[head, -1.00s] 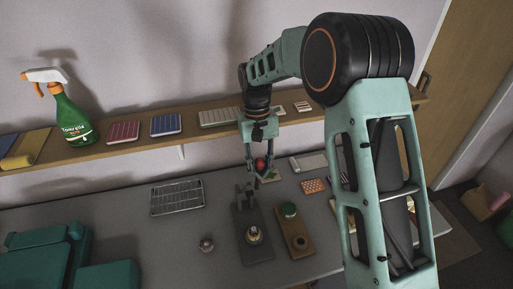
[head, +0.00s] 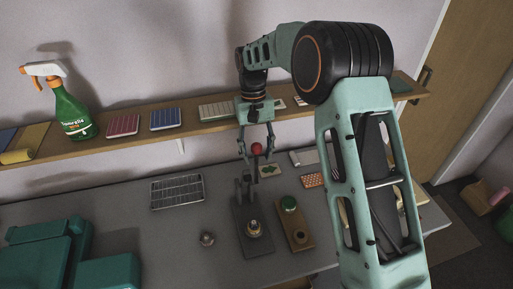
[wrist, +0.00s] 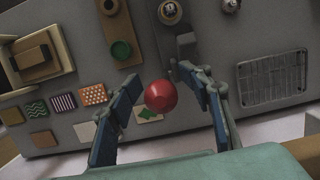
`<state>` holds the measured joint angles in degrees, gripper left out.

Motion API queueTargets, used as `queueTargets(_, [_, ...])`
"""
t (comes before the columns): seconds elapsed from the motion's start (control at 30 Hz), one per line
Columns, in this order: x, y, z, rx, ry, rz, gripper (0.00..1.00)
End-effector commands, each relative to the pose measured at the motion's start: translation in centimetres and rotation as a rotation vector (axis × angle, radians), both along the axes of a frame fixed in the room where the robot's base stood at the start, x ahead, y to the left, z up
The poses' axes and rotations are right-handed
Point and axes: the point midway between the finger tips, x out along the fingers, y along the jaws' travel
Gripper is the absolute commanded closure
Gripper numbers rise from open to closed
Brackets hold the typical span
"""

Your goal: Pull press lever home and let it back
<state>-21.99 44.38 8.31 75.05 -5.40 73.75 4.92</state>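The press (head: 254,236) stands on the grey table with its dark base toward me and a round brass-coloured piece on it. Its lever ends in a red ball knob (head: 256,149), which is up at the back of the press. The knob also shows in the wrist view (wrist: 160,96), between the blue finger pads. My gripper (head: 257,156) is open around the knob, with a finger on either side and small gaps showing. The lever's shaft is mostly hidden behind the knob in the wrist view.
A wooden block with a green knob (head: 290,204) lies right of the press. A wire rack (head: 177,191) and a small round item (head: 207,239) are to its left. A shelf (head: 200,130) runs along the wall behind. A green machine (head: 50,255) is front left.

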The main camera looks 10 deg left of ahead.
Motion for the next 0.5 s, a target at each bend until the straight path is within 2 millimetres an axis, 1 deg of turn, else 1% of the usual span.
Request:
queueTargets(0.23, [-0.1,0.0,0.1,-0.002,0.005,0.0,0.56])
queueTargets(0.5, [0.5,0.2,2.5,-0.002,0.004,0.0,0.56])
